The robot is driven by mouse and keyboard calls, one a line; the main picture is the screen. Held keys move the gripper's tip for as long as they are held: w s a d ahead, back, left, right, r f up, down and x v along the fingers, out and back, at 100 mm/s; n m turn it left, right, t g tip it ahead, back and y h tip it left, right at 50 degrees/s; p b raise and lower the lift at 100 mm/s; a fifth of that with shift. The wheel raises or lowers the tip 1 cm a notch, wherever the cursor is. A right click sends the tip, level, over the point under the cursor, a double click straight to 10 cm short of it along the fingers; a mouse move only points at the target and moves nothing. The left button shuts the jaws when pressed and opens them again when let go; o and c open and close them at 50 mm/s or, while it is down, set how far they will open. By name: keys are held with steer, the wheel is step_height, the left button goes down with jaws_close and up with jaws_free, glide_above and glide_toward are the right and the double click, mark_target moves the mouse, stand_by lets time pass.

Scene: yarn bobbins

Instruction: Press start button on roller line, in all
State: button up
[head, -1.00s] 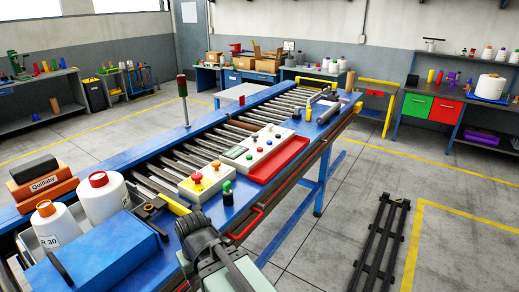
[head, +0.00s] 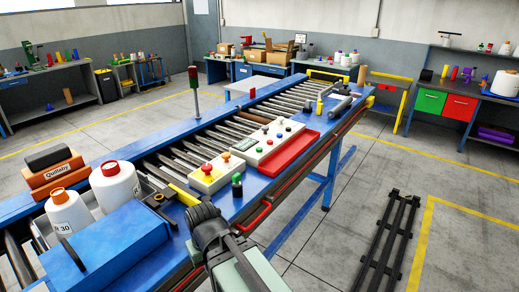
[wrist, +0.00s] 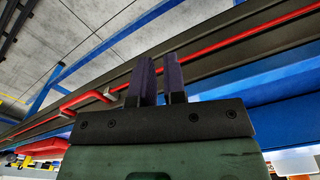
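I cannot read which button is labelled start. My gripper shows in the wrist view (wrist: 158,65), its two dark fingers close together with a narrow empty gap. In the head view my wrist is in front of the small box; the fingertips are hidden there. No button contact shows.
A black cylinder with a green top (head: 237,184) stands beside the small box. A red tray (head: 290,150) flanks the long panel. A red rail (wrist: 225,42) runs near my fingers. Floor at right holds a dark rack (head: 388,240).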

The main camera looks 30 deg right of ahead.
jaws_close()
stand_by(0.8)
stand_by(0.4)
